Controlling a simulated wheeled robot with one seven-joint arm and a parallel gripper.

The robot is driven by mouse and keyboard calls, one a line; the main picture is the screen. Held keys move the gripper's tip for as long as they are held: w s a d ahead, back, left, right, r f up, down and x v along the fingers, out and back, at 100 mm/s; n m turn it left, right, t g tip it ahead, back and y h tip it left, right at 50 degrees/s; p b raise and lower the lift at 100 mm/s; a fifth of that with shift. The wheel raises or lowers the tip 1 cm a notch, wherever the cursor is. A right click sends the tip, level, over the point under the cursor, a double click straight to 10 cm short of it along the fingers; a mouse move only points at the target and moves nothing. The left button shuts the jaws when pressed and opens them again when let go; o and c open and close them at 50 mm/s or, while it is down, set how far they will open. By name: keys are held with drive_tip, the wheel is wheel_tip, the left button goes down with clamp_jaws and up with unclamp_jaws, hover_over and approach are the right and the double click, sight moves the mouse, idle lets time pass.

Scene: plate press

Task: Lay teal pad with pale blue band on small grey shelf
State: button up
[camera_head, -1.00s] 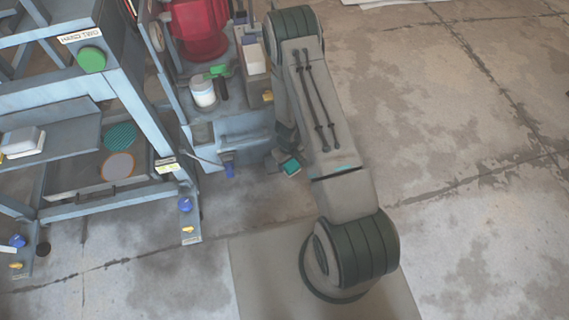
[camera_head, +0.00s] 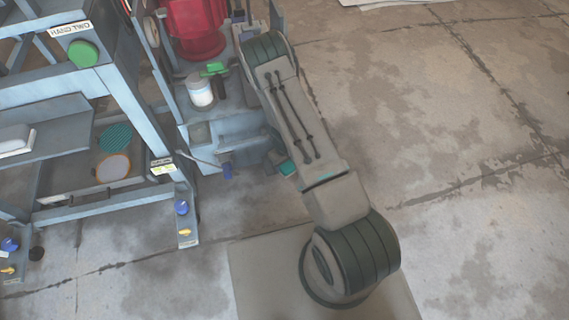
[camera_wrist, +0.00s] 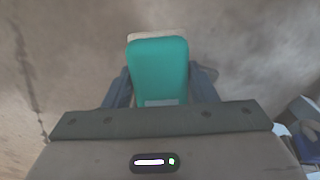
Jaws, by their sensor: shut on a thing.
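The teal pad (camera_wrist: 158,65) is held between the two fingers of my gripper (camera_wrist: 160,88) in the wrist view. Its pale blue band (camera_wrist: 166,103) shows near the palm, and a pale cream edge shows at its far end. In the head view a small teal part of the pad (camera_head: 287,167) shows beside my arm, above the floor and right of the blue machine's foot. A grey shelf (camera_head: 60,137) in the blue frame stands at the left, with a white block on it. I cannot tell whether it is the small grey shelf.
A blue-grey machine (camera_head: 235,130) with a red part (camera_head: 195,28) and a white jar (camera_head: 199,92) stands left of my arm. The blue frame (camera_head: 150,125) has a green button (camera_head: 83,53) and a lower tray with round discs (camera_head: 114,167). The floor at right is clear.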

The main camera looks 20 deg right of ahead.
drive_tip(key=o, duration=1)
drive_tip(key=shift+f, duration=0.1)
drive_tip(key=shift+c, duration=0.2)
wheel_tip(320, 180, up, 12)
drive_tip(key=p, duration=0.5)
drive_tip(key=shift+p, duration=0.35)
